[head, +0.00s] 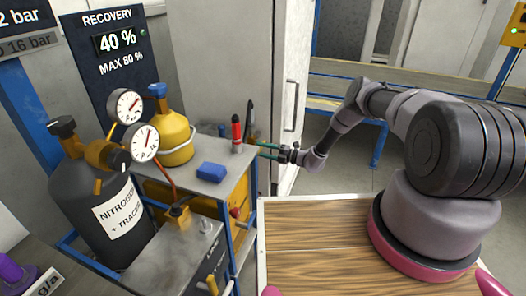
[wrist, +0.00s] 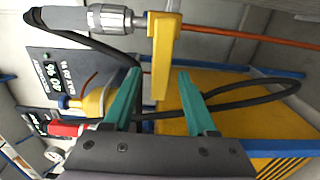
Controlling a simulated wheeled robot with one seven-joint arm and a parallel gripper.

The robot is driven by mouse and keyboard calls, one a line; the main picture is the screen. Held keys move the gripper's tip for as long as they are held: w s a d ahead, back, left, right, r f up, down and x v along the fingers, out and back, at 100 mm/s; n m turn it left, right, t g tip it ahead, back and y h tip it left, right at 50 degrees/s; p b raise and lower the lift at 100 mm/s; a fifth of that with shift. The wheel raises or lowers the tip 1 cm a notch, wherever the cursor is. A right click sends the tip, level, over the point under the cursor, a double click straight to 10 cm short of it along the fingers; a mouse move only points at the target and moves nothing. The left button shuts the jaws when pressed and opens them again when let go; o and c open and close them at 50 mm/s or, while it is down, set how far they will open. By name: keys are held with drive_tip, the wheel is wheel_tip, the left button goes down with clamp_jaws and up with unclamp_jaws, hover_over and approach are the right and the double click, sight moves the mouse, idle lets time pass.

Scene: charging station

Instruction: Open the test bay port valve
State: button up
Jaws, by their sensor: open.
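A yellow valve lever (wrist: 161,65) hangs from a grey metal fitting (wrist: 112,20) with a black hose in the wrist view; it appears to be the port valve. My gripper (wrist: 159,74) is open, its two green fingers either side of the lever's lower part in the picture. I cannot tell how deep the lever sits between them, and no contact shows. In the head view my gripper (head: 258,149) points left at the right end of the grey cart top. I cannot make out the lever there.
The cart top (head: 215,178) holds a yellow cylinder (head: 172,138), a blue block (head: 211,171) and a red-handled tool (head: 236,133). A black hose loops beyond my fingers in the wrist view. A grey cabinet (head: 225,60) stands behind; a wooden surface (head: 315,240) lies in front.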

clamp_jaws()
idle(1.4)
